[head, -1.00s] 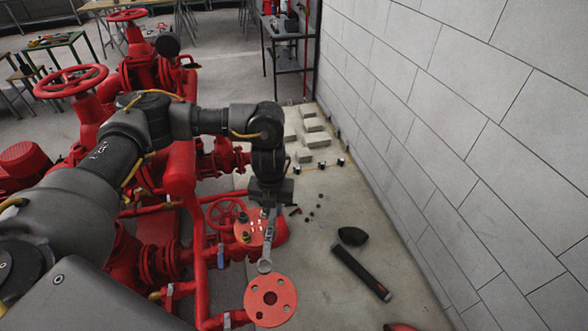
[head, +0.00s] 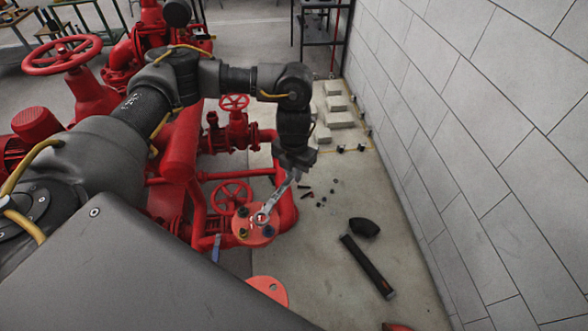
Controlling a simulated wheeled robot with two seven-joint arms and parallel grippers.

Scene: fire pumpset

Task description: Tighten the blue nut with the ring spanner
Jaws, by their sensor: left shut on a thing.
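My left gripper (head: 295,160) is shut on the grey ring spanner (head: 278,196), which slants down to the left from the fingers. The spanner's ring end is over the red round flange (head: 254,238), near its middle. I cannot tell whether the ring touches the flange. Several small fasteners stand on the flange. A dark, bluish one (head: 269,231) at its right side may be the blue nut, but it is too small to be sure. A yellowish one sits at the flange's left front. My right gripper is out of view.
Red pipes and a handwheel (head: 231,194) stand close to the flange. A second red flange (head: 268,290) is nearer to me. A black tube (head: 368,267) and a black elbow (head: 364,228) lie on the floor. A pale block wall (head: 480,150) closes the right side.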

